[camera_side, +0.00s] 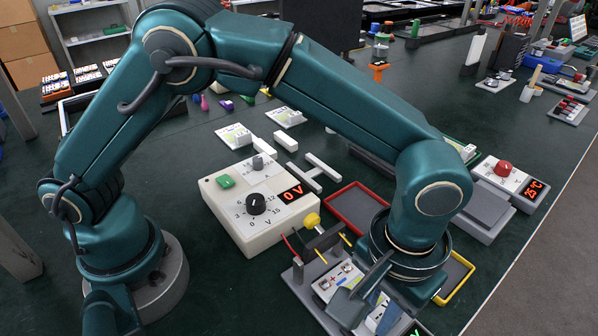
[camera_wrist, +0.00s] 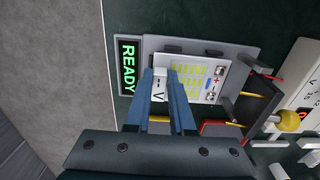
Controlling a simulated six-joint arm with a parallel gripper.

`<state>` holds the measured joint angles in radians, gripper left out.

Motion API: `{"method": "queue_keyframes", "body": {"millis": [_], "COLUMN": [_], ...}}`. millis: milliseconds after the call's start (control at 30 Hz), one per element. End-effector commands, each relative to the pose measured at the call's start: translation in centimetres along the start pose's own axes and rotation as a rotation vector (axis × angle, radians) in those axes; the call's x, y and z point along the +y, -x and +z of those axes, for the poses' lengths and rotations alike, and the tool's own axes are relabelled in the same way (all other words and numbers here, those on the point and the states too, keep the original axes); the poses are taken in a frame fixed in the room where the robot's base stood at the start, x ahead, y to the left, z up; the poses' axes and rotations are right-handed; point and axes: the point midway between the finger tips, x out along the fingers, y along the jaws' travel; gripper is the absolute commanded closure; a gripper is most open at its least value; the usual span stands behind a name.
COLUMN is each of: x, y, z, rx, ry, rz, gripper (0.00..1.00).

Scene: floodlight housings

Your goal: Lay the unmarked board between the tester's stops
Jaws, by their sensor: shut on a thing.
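My gripper (camera_wrist: 164,78) is shut on the white block (camera_wrist: 160,85) at one end of a board (camera_wrist: 190,82) with yellow strips and + and − pads. The board is over the tester's grey plate (camera_wrist: 238,50), slightly turned to it; I cannot tell whether it rests flat. Dark stops (camera_wrist: 213,53) show along one long edge of it; the other edge is partly hidden by my fingers. The tester's display (camera_wrist: 127,66) reads READY. In the side view, my gripper (camera_side: 362,297) partly hides the board (camera_side: 335,280) on the tester (camera_side: 297,280).
The tester's probe arm with a yellow knob (camera_side: 312,220) stands beside the board. A white supply (camera_side: 225,205) reads 0 V. A red-rimmed tray (camera_side: 335,222) and a yellow-rimmed tray (camera_side: 462,283) lie close by. Two other boards (camera_side: 234,136) (camera_side: 286,117) lie farther back.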

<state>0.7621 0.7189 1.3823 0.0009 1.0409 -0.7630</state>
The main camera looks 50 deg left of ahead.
Motion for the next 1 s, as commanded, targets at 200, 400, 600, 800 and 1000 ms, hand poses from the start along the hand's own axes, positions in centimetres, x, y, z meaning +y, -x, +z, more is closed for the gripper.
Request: {"method": "queue_keyframes", "body": {"millis": [200, 400, 600, 800, 1000], "x": [0.0, -0.01, -0.02, -0.01, -0.01], "y": [-0.27, -0.49, -0.72, -0.76, -0.76], "z": [0.0, 0.01, 0.02, 0.01, 0.01], "rx": [0.0, 0.0, -0.001, 0.0, 0.0], "ry": [0.0, 0.0, 0.0, 0.0, 0.0], "rz": [0.0, 0.0, -0.001, 0.0, 0.0], "gripper": [1.0, 1.0, 1.0, 0.44, 0.44]}}
